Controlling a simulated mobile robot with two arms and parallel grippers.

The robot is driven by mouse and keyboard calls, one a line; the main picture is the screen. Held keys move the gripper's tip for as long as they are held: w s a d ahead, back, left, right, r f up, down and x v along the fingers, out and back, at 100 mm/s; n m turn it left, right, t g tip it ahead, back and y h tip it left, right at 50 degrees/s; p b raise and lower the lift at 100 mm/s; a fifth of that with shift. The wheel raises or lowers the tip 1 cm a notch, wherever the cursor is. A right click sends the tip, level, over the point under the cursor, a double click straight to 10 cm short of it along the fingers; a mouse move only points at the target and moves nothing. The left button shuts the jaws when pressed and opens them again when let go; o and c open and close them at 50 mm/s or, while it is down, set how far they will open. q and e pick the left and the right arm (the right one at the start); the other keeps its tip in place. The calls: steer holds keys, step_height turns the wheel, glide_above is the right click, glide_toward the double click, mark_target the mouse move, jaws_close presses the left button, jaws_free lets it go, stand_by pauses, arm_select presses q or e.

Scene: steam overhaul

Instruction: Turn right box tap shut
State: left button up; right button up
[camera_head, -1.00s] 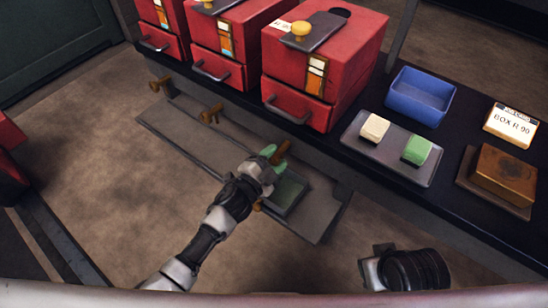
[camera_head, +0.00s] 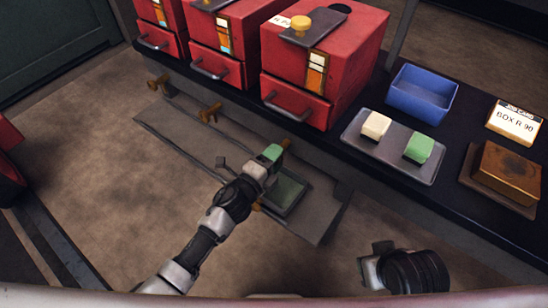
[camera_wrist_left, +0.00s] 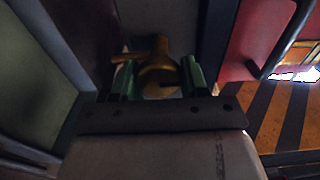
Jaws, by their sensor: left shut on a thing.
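The brass right box tap (camera_wrist_left: 158,76) sits below the right red box (camera_head: 322,65). In the head view only a small brass bit of it (camera_head: 285,143) shows beyond my fingers. My left gripper (camera_head: 272,154) reaches up to it from the lower left. In the left wrist view its green fingertips (camera_wrist_left: 158,80) are on either side of the tap's round body, shut on it. The tap's lever points to the left there.
Two more brass taps (camera_head: 158,82) (camera_head: 210,112) stick out under the other red boxes. A greenish tray (camera_head: 287,192) lies on the low grey ledge (camera_head: 180,130) below. The dark bench holds a blue bin (camera_head: 421,95), a grey tray with two blocks (camera_head: 367,152) and a brown block (camera_head: 508,172).

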arm_select(q)
steer(key=shift+f, duration=0.1)
arm_select(e)
steer(key=shift+w+a, duration=0.1)
steer(key=shift+w, duration=0.05)
arm_select(q)
steer(key=o, duration=0.9)
steer(key=p+v, duration=0.1)
steer(key=v, duration=1)
arm_select(e)
steer(key=shift+s+d+r+g, duration=0.2)
steer(key=shift+s+r+g, duration=0.1)
steer(key=shift+s+r, duration=0.25)
steer(key=shift+f, duration=0.1)
